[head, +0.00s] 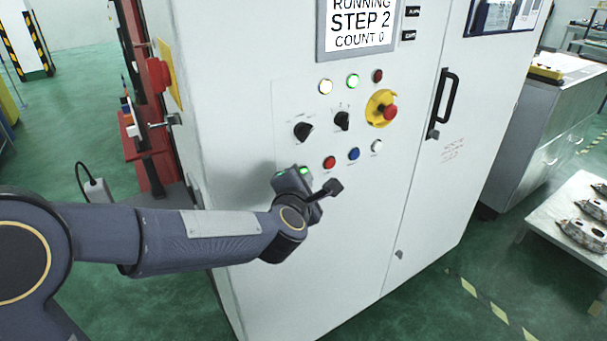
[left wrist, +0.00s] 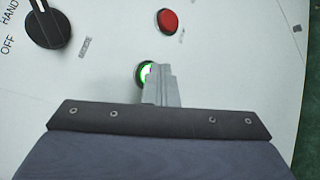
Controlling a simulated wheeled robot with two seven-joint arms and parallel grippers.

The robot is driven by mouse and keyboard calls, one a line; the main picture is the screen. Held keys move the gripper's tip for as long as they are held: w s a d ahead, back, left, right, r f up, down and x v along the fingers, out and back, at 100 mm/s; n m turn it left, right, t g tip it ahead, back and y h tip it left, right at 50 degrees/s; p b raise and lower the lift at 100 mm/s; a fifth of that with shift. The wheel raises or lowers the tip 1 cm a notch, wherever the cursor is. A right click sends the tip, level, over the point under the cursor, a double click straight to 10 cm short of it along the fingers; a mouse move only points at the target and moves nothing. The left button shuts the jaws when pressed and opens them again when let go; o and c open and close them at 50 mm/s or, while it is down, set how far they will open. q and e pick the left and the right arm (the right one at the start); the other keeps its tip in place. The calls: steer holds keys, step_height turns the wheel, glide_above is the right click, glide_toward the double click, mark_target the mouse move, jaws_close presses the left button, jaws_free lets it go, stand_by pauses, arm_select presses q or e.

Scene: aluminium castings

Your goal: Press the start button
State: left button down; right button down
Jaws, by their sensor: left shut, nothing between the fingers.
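The start button, a green-lit button (left wrist: 141,73) in a dark ring on the white panel, is partly covered by my left fingers in the left wrist view. In the head view my left gripper (head: 296,181) is at the panel's lower left, at the left end of the button row, and hides most of that spot. My left gripper is shut and empty, and its fingertips (left wrist: 158,72) overlap the button's right side in the left wrist view. I cannot tell whether they touch it. My right gripper is in neither view.
The row continues with a red button (head: 329,162), a blue one (head: 354,153) and a white one (head: 376,145). Above are two black selector switches (head: 303,131) and a yellow-ringed emergency stop (head: 389,111). The display (head: 358,27) reads RUNNING STEP 2 COUNT 0. A table with castings (head: 582,232) stands right.

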arm_select(q)
steer(key=shift+s+d, duration=0.4)
steer(key=shift+s, duration=0.2)
steer(key=shift+s+d, duration=0.75)
steer(key=shift+s, duration=0.3)
steer(key=shift+s+d, duration=0.7)
steer(key=shift+s, duration=0.3)
steer(key=s+a+r+m+g+h, duration=0.1)
steer(key=s+a+m+g+h, duration=0.25)
steer(key=s+a+m, duration=0.7)
steer(key=s+a+f+m+g+y, duration=0.1)
steer(key=s+a+f+m+g, duration=0.2)
steer(key=s+a+f+m, duration=0.2)
steer(key=s+a+f+m+g+y, duration=0.1)
steer(key=s+a+f+m+g, duration=0.2)
steer(key=s, duration=0.9)
step_height(320, 180, down, 3)
steer(key=shift+a+r+m, duration=0.15)
steer(key=shift+a+m, duration=1)
steer(key=shift+m, duration=0.1)
